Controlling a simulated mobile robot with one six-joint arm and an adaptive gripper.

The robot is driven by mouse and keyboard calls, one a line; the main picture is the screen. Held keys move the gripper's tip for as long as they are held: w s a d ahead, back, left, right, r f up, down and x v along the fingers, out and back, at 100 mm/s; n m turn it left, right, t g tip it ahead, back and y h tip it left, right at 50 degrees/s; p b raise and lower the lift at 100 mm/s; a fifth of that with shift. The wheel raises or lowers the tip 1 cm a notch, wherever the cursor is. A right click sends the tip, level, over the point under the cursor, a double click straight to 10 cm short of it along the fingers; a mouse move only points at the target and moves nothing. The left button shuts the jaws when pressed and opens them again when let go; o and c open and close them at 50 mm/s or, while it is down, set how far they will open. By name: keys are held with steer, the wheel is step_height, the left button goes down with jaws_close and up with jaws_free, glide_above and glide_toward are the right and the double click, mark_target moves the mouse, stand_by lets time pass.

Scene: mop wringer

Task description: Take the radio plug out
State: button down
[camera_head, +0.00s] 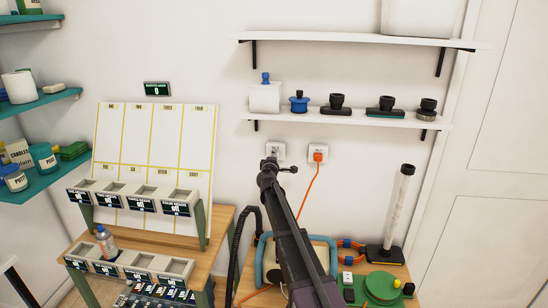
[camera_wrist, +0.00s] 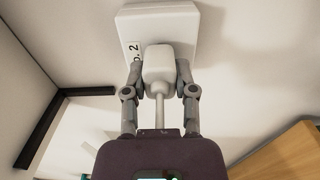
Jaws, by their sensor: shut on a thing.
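A white plug (camera_wrist: 159,65) with a white cord fills the middle of the wrist view. My gripper (camera_wrist: 159,72) is shut on it, one finger on each side. The plug is at a white wall socket box (camera_wrist: 158,20) with a label on which "2" can be read. I cannot tell whether its pins are in the socket. In the head view my gripper (camera_head: 272,163) is at the left socket (camera_head: 275,150), and my arm hides much of the plug. An orange plug (camera_head: 318,157) with an orange cord sits in the right socket (camera_head: 318,147).
A white shelf (camera_head: 350,118) with several dark attachments hangs above the sockets. A wooden table (camera_head: 245,285) below holds a blue-framed item (camera_head: 262,250), green discs (camera_head: 382,287) and an upright tube (camera_head: 399,210). A bin rack (camera_head: 140,200) stands at left.

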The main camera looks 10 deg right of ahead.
steer(key=shift+v, duration=2.4)
